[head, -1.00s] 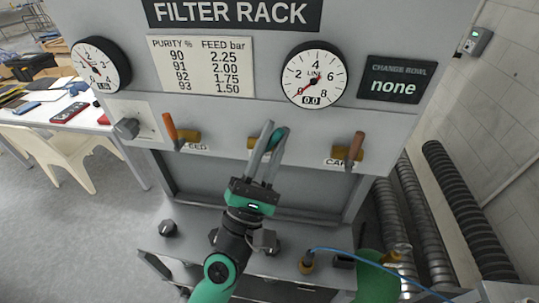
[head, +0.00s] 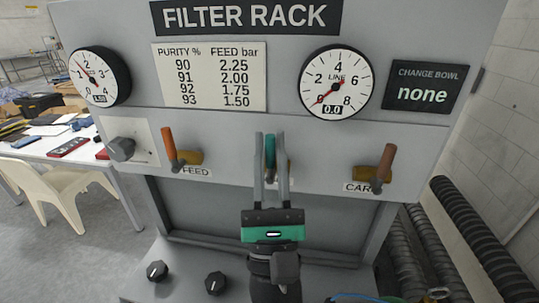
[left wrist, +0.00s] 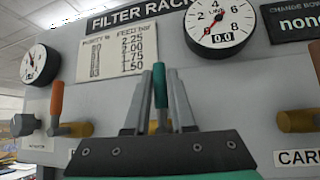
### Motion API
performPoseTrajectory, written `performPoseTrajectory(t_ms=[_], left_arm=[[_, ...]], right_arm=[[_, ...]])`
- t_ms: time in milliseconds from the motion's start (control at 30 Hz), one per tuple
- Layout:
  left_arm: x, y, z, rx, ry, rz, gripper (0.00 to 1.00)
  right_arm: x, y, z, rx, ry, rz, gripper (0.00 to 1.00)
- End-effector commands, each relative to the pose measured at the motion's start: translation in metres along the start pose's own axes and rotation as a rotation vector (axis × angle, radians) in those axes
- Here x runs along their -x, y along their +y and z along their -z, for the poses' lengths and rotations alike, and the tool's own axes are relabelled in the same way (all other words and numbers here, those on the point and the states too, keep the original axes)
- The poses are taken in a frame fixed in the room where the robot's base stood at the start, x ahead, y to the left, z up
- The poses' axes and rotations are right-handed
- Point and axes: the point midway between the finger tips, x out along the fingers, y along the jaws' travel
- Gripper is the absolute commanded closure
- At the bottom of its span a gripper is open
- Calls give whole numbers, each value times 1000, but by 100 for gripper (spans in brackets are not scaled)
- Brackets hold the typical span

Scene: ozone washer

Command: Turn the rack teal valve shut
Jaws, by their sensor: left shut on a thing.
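The teal valve handle (head: 270,152) stands upright at the middle of the rack's front panel, between the orange and brown handles. My left gripper (head: 271,150) is shut on it, with one finger on each side. In the left wrist view the teal handle (left wrist: 160,88) also stands upright between the fingers (left wrist: 160,95). The valve's brass body (left wrist: 154,127) is mostly hidden behind the gripper. My right gripper is not in view.
An orange valve handle (head: 168,144) marked FEED is to the left and a brown one (head: 384,163) to the right. A grey knob (head: 121,149) is at far left. The line gauge (head: 336,82) reads 0.0. Two black knobs (head: 157,271) (head: 215,283) sit on the ledge below.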

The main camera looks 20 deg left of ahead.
Motion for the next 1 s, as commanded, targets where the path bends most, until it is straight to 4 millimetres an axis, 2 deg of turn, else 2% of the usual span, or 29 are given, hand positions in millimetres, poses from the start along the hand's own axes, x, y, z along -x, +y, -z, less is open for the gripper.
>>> performPoseTrajectory(t_ms=[333, 367, 500, 833, 1000], left_arm=[[-1, 1, 0, 4, 1, -4, 100], [-1, 1, 0, 4, 1, -4, 72], [0, 1, 0, 3, 1, -3, 47], [3, 0, 0, 2, 1, -2, 47], [29, -1, 2, 2, 3, 2, 47]], right_arm=[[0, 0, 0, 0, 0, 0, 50], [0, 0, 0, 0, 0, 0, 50], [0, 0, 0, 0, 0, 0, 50], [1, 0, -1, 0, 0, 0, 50], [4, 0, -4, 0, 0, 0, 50]])
